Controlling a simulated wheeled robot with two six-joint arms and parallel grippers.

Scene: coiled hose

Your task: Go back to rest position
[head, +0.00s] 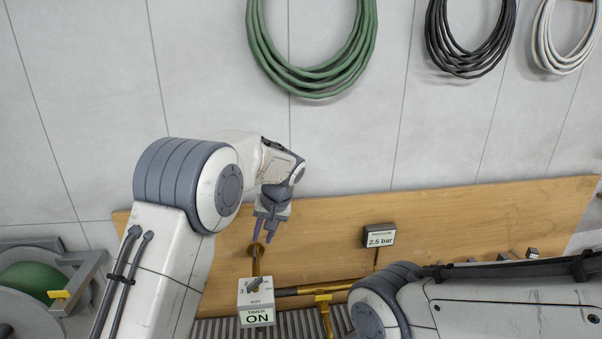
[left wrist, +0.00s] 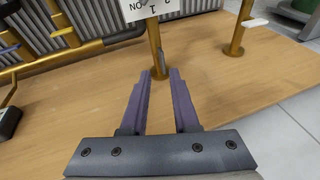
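My left gripper (head: 265,228) is above the wooden board, just behind the timer box (head: 256,301), and does not appear to touch anything. In the left wrist view its two purple fingers (left wrist: 158,74) are apart, with nothing held between them. A brass pipe (left wrist: 156,48) under the timer box stands beyond the fingertips. The timer box reads "ON" and has a dial on top. My right arm crosses the lower right of the head view; its gripper is not in view.
A gauge display (head: 379,237) reading 2.5 bar stands on the wooden board (head: 470,222). Brass pipes (head: 325,290) run beside the timer box. Green (head: 312,75), black (head: 470,55) and white (head: 562,55) hoses hang on the wall. A hose reel (head: 35,285) is at left.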

